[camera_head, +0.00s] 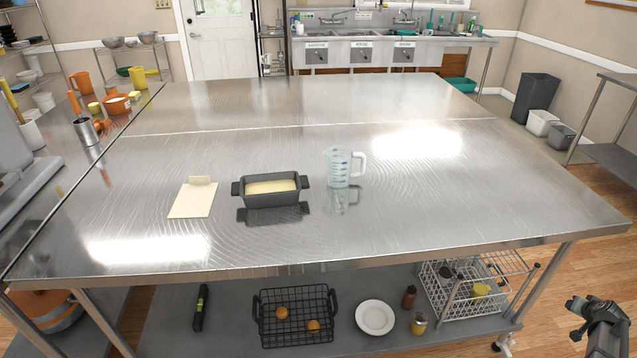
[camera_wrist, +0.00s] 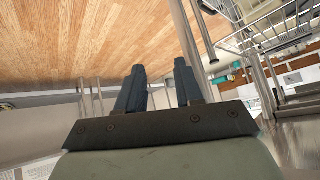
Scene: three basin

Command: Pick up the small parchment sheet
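A flat cream sheet (camera_head: 192,203) lies on the left part of the steel table. A smaller cream piece (camera_head: 200,180) is at its far edge; I cannot tell whether the two are joined. The small piece looks slightly raised. My gripper (camera_head: 580,318) is at the lower right of the head view, off the table's right front corner and far from both pieces. In the wrist view my gripper (camera_wrist: 161,78) has its two dark fingers apart with nothing between them. No parchment shows in the wrist view.
A dark loaf pan (camera_head: 270,199) with pale filling stands just right of the sheet, and a clear measuring jug (camera_head: 339,168) farther right. The steel table (camera_head: 470,190) is bare on its right side. A wire basket (camera_head: 296,316) and a white plate (camera_head: 375,317) are on the shelf below.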

